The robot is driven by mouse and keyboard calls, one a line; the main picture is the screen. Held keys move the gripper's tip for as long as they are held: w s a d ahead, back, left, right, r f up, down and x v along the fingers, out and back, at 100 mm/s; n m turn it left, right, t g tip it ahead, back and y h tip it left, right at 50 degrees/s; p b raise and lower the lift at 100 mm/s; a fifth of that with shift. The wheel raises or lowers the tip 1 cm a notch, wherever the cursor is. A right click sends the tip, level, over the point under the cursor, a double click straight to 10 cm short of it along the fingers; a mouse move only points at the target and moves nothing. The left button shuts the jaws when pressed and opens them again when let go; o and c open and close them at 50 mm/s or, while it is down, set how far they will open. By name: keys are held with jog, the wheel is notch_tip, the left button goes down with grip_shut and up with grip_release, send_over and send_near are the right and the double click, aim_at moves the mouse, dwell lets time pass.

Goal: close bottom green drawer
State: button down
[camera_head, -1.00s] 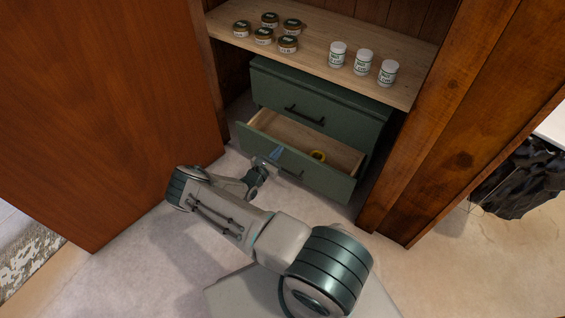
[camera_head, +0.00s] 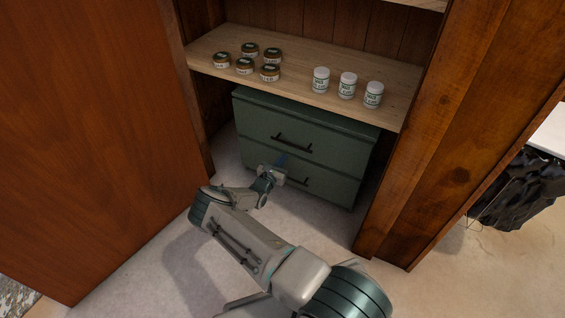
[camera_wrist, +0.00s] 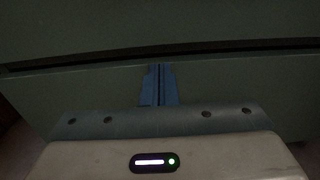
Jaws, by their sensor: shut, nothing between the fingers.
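The green drawer unit stands under a wooden shelf inside the open cabinet. Its bottom green drawer (camera_head: 328,186) looks flush, or nearly flush, with the top green drawer (camera_head: 325,138); its inside no longer shows. The bottom drawer has a dark handle, partly hidden by my wrist. My gripper (camera_head: 281,160) is at the drawer front, left of that handle, with its blue fingers together. In the wrist view the shut fingers (camera_wrist: 158,84) point at the bottom drawer's face (camera_wrist: 230,82), just under the dark gap between the drawers. I cannot tell whether they touch it.
The shelf (camera_head: 300,98) above holds several brown-lidded jars (camera_head: 244,66) and white bottles (camera_head: 347,85). A large wooden door (camera_head: 90,140) stands open at left. A wooden post (camera_head: 400,190) bounds the right side. Pale floor lies in front.

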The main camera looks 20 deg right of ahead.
jog(key=shift+w+d+r, duration=0.2)
jog(key=shift+d, duration=0.15)
jog(key=shift+a, duration=0.15)
jog(key=p+v, duration=0.4)
jog(key=v, duration=1)
jog(key=shift+s+a+f+p, duration=0.2)
jog(key=shift+p, duration=0.2)
jog(key=shift+r, duration=0.1)
